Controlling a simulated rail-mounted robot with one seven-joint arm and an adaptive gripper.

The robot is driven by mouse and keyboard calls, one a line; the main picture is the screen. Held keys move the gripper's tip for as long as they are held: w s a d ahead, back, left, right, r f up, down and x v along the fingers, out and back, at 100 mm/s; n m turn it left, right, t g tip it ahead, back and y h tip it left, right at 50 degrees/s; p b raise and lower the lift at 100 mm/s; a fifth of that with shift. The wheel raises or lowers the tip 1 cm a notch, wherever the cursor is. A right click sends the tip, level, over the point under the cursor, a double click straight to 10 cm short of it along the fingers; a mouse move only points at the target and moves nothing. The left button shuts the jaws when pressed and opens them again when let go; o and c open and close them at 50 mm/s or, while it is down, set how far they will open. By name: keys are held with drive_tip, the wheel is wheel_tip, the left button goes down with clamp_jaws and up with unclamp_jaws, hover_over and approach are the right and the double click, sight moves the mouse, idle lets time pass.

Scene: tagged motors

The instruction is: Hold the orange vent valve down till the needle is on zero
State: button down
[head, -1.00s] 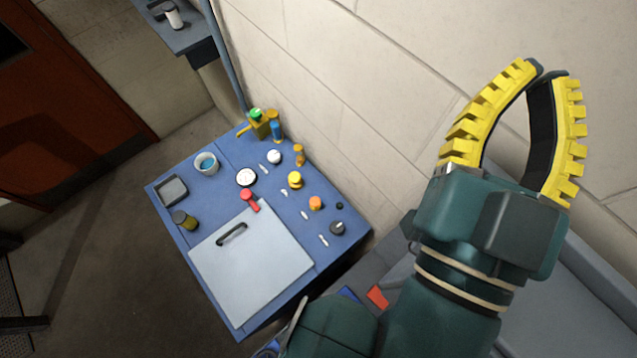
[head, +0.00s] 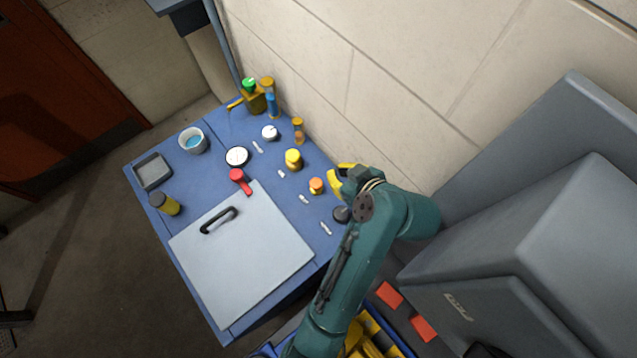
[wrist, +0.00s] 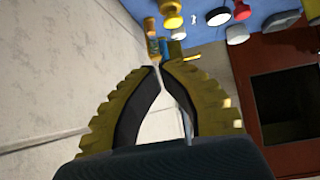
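The orange vent valve (head: 316,186) is a small round knob on the blue bench in the head view. My gripper (head: 337,180) is low over the bench's right end, just right of the valve; contact cannot be made out. In the wrist view my yellow ribbed fingers (wrist: 158,68) meet at the tips with nothing visible held. A round white-faced gauge (head: 237,156) sits farther left on the bench; its needle is too small to read. I cannot pick out the orange valve in the wrist view.
A yellow knob (head: 293,159), a red handle (head: 238,176) and a dark knob (head: 341,214) are nearby. An amber vial (head: 298,131) stands near the wall. A grey lid with a black handle (head: 219,220) covers the front. A large grey case (head: 530,240) lies right.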

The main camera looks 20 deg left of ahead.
drive_tip(key=f, duration=0.1)
drive_tip(key=s+f+n, duration=0.1)
drive_tip(key=f, duration=0.1)
drive_tip(key=shift+d+g, duration=0.2)
drive_tip(key=shift+g, duration=0.2)
drive_tip(key=shift+a, duration=0.1)
hover_over(319, 183)
drive_tip(key=f, duration=0.6)
drive_tip(key=shift+s+f, duration=0.2)
drive_tip(key=shift+f, duration=0.05)
wheel_tip(319, 183, down, 4)
drive_tip(key=shift+w+r, duration=0.1)
drive_tip(key=shift+f, duration=0.3)
